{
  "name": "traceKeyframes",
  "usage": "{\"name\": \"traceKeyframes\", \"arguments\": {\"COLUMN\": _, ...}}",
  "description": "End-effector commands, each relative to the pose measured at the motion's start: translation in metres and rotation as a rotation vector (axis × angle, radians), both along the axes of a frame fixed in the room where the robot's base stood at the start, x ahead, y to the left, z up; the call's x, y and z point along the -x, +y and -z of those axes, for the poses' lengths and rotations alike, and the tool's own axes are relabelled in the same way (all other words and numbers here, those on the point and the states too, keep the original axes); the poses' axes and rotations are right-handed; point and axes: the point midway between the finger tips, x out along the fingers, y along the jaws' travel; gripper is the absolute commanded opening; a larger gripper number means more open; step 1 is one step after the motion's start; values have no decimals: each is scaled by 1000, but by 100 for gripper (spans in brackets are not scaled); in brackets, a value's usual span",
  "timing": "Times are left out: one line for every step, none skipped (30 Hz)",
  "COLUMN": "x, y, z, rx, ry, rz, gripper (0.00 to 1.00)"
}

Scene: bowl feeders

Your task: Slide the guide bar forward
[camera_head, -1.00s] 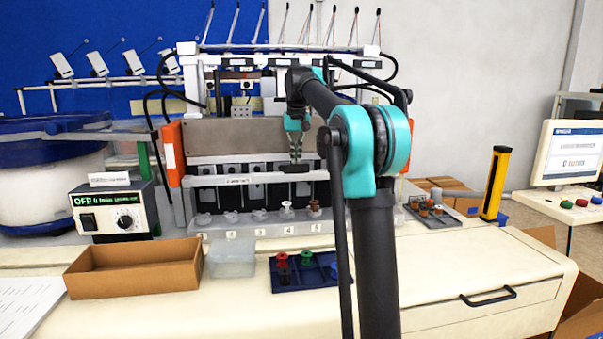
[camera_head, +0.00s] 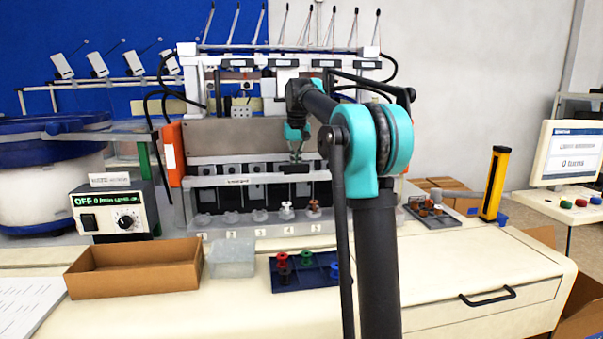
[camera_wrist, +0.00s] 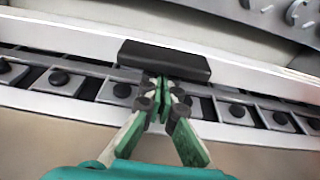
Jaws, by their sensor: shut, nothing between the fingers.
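The guide bar (camera_head: 225,181) is a long pale bar across the front of the machine, above the numbered row of spools. In the wrist view the white bar (camera_wrist: 70,38) crosses the picture, with a black block-shaped handle (camera_wrist: 165,61) on it. My gripper (camera_head: 296,158) is at the bar's right half in the head view. In the wrist view my gripper (camera_wrist: 163,85) has its fingertips together, right at the near edge of the black handle. The fingers hold nothing. Whether they touch the handle is hard to tell.
Spools stand in the numbered row (camera_head: 259,231) below the bar. A brown box (camera_head: 135,280), a clear box (camera_head: 232,270) and a blue tray (camera_head: 283,278) with spools lie on the counter in front. A yellow-black post (camera_head: 493,190) stands at right.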

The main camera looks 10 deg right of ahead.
Motion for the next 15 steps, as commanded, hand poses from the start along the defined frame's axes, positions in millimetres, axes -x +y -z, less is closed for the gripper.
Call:
{"name": "traceKeyframes", "arguments": {"x": 0, "y": 0, "z": 3, "rx": 0, "ry": 3, "rz": 0, "gripper": 0}}
{"name": "traceKeyframes", "arguments": {"x": 0, "y": 0, "z": 3, "rx": 0, "ry": 4, "rz": 0, "gripper": 0}}
{"name": "traceKeyframes", "arguments": {"x": 0, "y": 0, "z": 4, "rx": 0, "ry": 4, "rz": 0, "gripper": 0}}
{"name": "traceKeyframes", "arguments": {"x": 1, "y": 0, "z": 4, "rx": 0, "ry": 4, "rz": 0, "gripper": 0}}
{"name": "traceKeyframes", "arguments": {"x": 2, "y": 0, "z": 4, "rx": 0, "ry": 4, "rz": 0, "gripper": 0}}
{"name": "traceKeyframes", "arguments": {"x": 4, "y": 0, "z": 4, "rx": 0, "ry": 4, "rz": 0, "gripper": 0}}
{"name": "traceKeyframes", "arguments": {"x": 5, "y": 0, "z": 4, "rx": 0, "ry": 4, "rz": 0, "gripper": 0}}
{"name": "traceKeyframes", "arguments": {"x": 7, "y": 0, "z": 4, "rx": 0, "ry": 4, "rz": 0, "gripper": 0}}
{"name": "traceKeyframes", "arguments": {"x": 8, "y": 0, "z": 4, "rx": 0, "ry": 4, "rz": 0, "gripper": 0}}
{"name": "traceKeyframes", "arguments": {"x": 10, "y": 0, "z": 4, "rx": 0, "ry": 4, "rz": 0, "gripper": 0}}
{"name": "traceKeyframes", "arguments": {"x": 11, "y": 0, "z": 4, "rx": 0, "ry": 4, "rz": 0, "gripper": 0}}
{"name": "traceKeyframes", "arguments": {"x": 13, "y": 0, "z": 4, "rx": 0, "ry": 4, "rz": 0, "gripper": 0}}
{"name": "traceKeyframes", "arguments": {"x": 14, "y": 0, "z": 4, "rx": 0, "ry": 5, "rz": 0, "gripper": 0}}
{"name": "traceKeyframes", "arguments": {"x": 16, "y": 0, "z": 4, "rx": 0, "ry": 5, "rz": 0, "gripper": 0}}
{"name": "traceKeyframes", "arguments": {"x": 17, "y": 0, "z": 4, "rx": 0, "ry": 5, "rz": 0, "gripper": 0}}
